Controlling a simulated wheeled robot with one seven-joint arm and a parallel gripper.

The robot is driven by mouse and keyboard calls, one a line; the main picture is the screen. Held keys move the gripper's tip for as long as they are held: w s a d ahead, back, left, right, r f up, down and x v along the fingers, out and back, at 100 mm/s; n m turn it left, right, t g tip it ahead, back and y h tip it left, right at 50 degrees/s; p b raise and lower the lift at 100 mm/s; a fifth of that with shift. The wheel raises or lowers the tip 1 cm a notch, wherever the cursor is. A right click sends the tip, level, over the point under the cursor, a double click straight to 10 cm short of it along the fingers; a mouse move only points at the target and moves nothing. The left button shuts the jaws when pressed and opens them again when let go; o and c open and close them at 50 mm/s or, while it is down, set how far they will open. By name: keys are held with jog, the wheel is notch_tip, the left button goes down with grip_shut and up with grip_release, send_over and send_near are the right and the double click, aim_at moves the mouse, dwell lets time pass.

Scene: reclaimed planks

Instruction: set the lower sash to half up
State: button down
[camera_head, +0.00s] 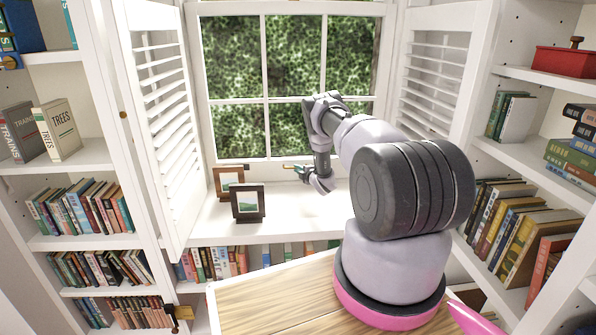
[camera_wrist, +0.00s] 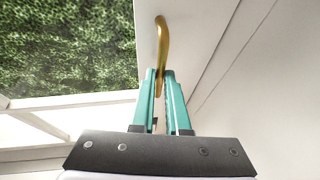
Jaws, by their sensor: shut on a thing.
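The window's white lower sash (camera_head: 265,128) stands behind the sill in the head view, with green foliage behind its panes. Its height in the frame is hard to tell from here. A brass lift handle (camera_wrist: 162,36) curves out from a white rail (camera_wrist: 190,25) in the wrist view. My gripper (camera_wrist: 160,73), with teal fingers, is shut on the handle's lower part, which is mostly hidden between the fingers. In the head view my gripper (camera_head: 295,168) is at the window's bottom, partly hidden by my arm.
Two small framed pictures, one dark (camera_head: 248,202) and one brown (camera_head: 228,181), stand on the sill left of my gripper. Open louvred shutters (camera_head: 165,95) flank the window. Bookshelves (camera_head: 75,243) stand on both sides. A wooden plank top (camera_head: 270,300) lies in front.

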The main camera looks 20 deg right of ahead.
dwell(0.5)
notch_tip(320, 180, up, 15)
jog(key=shift+d, duration=0.1)
jog(key=c, duration=0.9)
grip_release()
jog(key=shift+s, duration=0.15)
jog(key=v, duration=1)
jog(key=shift+s, duration=0.25)
